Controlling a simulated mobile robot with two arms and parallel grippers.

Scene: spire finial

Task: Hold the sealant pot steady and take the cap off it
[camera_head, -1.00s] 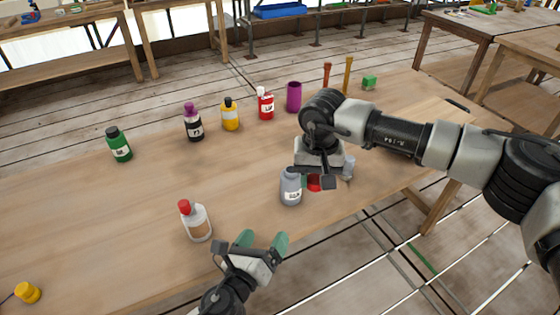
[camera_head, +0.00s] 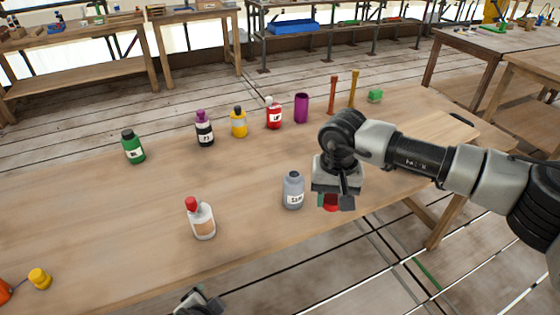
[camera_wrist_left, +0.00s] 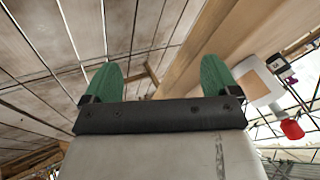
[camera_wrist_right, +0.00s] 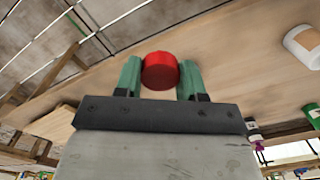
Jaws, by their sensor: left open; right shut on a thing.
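A grey bottle (camera_head: 293,192) stands upright near the table's front edge; its white label is too small to read surely. A white bottle (camera_head: 203,222) with a tan label and red cap (camera_head: 191,203) stands upright to its left. I cannot tell for sure which is the sealant pot. My right gripper (camera_wrist_right: 160,72) is shut on a red round piece (camera_wrist_right: 159,71), right of the grey bottle and apart from it; the piece also shows in the head view (camera_head: 332,201). My left gripper (camera_wrist_left: 157,75) is open and empty, low at the front edge, apart from the white bottle.
Green (camera_head: 133,147), black-and-purple (camera_head: 204,130), yellow (camera_head: 238,123) and red (camera_head: 274,115) bottles stand farther back, with a purple cylinder (camera_head: 301,108) and a green block (camera_head: 375,95). A yellow-capped item (camera_head: 39,278) is at front left. The table's middle (camera_head: 180,180) is clear.

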